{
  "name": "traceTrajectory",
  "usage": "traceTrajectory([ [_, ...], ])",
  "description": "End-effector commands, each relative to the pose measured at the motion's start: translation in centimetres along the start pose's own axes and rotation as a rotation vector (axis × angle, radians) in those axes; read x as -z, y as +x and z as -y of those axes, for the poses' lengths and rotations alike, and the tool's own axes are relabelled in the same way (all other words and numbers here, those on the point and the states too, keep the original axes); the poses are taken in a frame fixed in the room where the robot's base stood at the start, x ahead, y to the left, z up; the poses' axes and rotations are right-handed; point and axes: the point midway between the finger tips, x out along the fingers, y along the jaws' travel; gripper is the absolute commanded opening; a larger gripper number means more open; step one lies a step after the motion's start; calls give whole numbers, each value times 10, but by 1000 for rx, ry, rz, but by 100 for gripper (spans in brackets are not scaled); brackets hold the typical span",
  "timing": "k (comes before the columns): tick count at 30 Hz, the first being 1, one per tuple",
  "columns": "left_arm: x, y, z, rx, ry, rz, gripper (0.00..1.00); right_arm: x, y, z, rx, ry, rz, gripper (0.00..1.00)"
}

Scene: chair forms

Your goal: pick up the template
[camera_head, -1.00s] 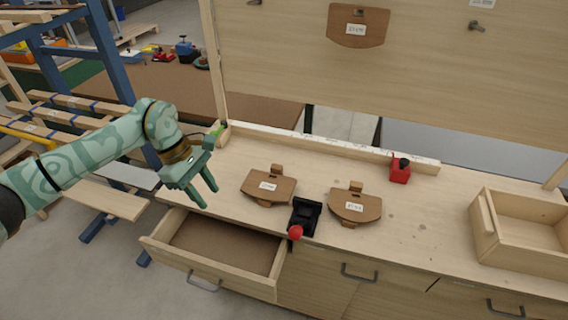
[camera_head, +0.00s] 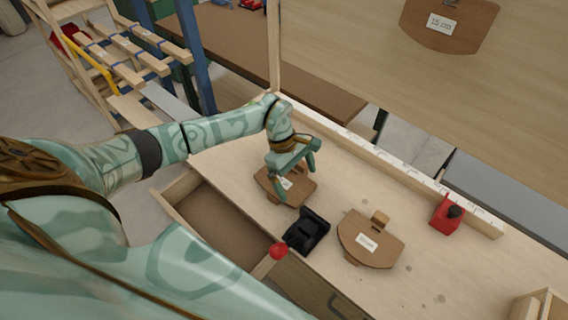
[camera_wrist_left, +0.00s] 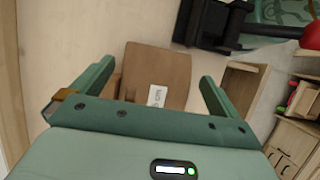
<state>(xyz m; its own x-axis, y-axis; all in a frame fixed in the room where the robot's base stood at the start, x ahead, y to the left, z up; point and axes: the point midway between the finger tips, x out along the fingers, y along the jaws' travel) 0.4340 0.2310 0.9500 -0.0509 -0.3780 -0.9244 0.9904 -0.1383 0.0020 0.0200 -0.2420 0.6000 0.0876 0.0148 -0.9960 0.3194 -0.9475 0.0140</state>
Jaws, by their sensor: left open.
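A brown wooden template (camera_head: 309,190) with a white label lies flat on the bench, partly hidden by my left gripper (camera_head: 296,178). The left gripper is open above this template, with nothing between its fingers. In the left wrist view the template (camera_wrist_left: 165,72) shows between and beyond the two spread fingers (camera_wrist_left: 155,78). A second brown template (camera_head: 385,247) lies to the right on the bench. A third template (camera_head: 470,22), labelled 15 cm, hangs on the upright board. My right gripper is not in view.
A black clamp (camera_head: 308,229) with a red knob (camera_head: 279,251) sits at the bench's front edge, close to the nearer template. An open drawer (camera_head: 172,190) juts out below. A red block-like tool (camera_head: 446,214) stands by the back rail (camera_head: 380,156). A wooden box (camera_head: 545,308) is at lower right.

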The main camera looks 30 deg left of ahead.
Motion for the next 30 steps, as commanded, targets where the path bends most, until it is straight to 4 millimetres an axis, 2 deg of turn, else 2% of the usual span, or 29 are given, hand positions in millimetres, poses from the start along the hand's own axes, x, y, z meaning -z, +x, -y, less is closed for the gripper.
traceTrajectory([
  [3, -2, 21, 1, 2, -1, 3, 100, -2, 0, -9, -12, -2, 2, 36],
  [5, -2, 27, 1, 2, -1, 2, 100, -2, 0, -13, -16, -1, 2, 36],
  [13, -1, 31, 0, 0, 0, 0, 100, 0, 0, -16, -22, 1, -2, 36],
  [14, -1, 31, 0, 0, 0, 0, 94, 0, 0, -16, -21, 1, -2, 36],
  [16, -1, 31, 0, 0, 0, 0, 75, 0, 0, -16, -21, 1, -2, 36],
  [17, -1, 31, 0, 0, 0, 0, 70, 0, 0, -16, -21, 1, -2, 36],
  [26, -1, 30, 0, 0, 1, 0, 70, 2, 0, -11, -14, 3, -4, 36],
  [30, -4, 22, 0, -1, 3, -2, 70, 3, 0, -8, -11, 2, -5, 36],
])
